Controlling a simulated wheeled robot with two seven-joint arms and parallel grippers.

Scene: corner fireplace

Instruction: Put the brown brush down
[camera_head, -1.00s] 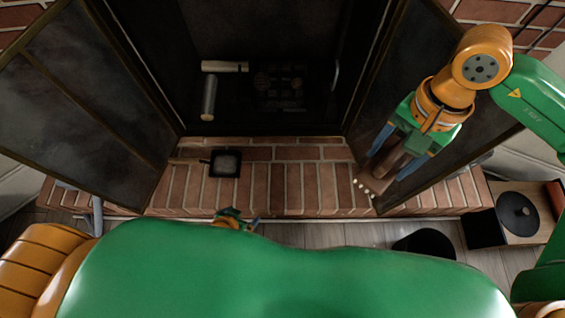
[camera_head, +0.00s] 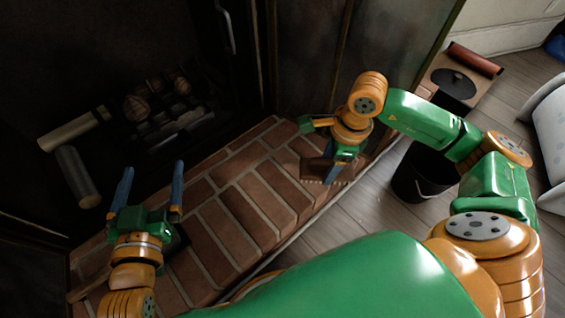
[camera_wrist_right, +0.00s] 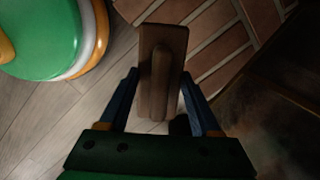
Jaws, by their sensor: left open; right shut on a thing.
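The brown brush (camera_head: 322,172) is at the front edge of the brick hearth, beneath my right gripper (camera_head: 338,165). In the right wrist view the brush (camera_wrist_right: 160,50) sits between the two blue fingers (camera_wrist_right: 157,92), its wooden back and raised handle facing the camera. My right gripper is shut on it. Brick lies on one side below it and floor planks on the other. I cannot tell whether the brush touches the brick. My left gripper (camera_head: 150,185) is open and empty above the left part of the hearth.
The brick hearth (camera_head: 245,205) has clear room between the grippers. A black bucket (camera_head: 423,178) stands on the floor, right of the brush. Two pale logs (camera_head: 75,131) and a grate (camera_head: 170,120) are in the dark fireplace. A wooden box (camera_head: 425,86) with a black lid stands farther back.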

